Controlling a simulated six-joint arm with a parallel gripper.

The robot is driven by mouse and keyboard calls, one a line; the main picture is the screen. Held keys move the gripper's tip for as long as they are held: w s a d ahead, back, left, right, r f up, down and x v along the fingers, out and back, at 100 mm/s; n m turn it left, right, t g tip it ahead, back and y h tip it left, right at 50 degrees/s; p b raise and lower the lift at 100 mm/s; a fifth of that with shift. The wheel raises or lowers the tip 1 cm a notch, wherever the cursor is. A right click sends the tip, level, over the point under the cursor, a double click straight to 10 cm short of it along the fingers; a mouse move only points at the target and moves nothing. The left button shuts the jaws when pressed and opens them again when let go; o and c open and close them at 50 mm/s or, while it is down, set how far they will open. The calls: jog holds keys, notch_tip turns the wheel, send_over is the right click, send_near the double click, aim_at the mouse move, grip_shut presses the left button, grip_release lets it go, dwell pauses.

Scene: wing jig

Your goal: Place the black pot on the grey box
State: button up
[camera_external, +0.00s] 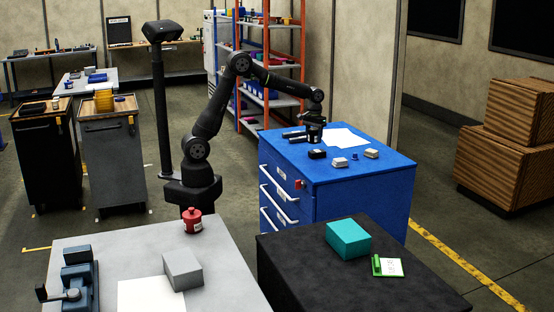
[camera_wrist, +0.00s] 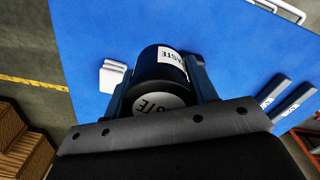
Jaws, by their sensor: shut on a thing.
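The black pot (camera_wrist: 164,62) has white labels with dark lettering. In the wrist view it sits between the two fingers of my gripper (camera_wrist: 160,82), which is shut on it. In the external view my gripper (camera_external: 314,133) is over the blue cabinet, at the end of the outstretched arm, and the pot is hard to make out there. I cannot tell whether the pot touches the cabinet top. The grey box (camera_external: 183,269) lies on the light grey table at the front left, far from my gripper; its top is bare.
The blue cabinet (camera_external: 375,183) also carries a black block (camera_external: 317,154), pale blocks (camera_external: 371,153) and a white sheet (camera_external: 344,138). A teal box (camera_external: 348,238) sits on the black table. A vise (camera_external: 76,275) is at far left.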

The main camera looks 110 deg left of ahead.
jog(key=w+d+m, duration=0.2)
jog(key=w+d, duration=0.7)
jog(key=d, duration=0.4)
jog(key=w+d+m, duration=0.3)
jog(key=d+m, duration=0.2)
jog(key=d, duration=3.5)
jog(key=s+d+m, duration=0.2)
jog(key=s+d, duration=0.5)
jog(key=d, duration=0.5)
jog(key=s+d+m, duration=0.2)
jog(key=s+d, duration=0.5)
jog(key=d, duration=0.6)
jog(key=s+d+m, duration=0.2)
jog(key=s+d, duration=0.5)
jog(key=s, duration=0.5)
jog(key=s+d+m, duration=0.2)
jog(key=s+d, duration=0.5)
jog(key=s, duration=0.6)
send_over(179, 251)
jog(key=f, duration=0.6)
jog(key=shift+s+a, duration=0.1)
jog(key=shift+s, duration=0.1)
jog(key=shift+f, duration=1.9)
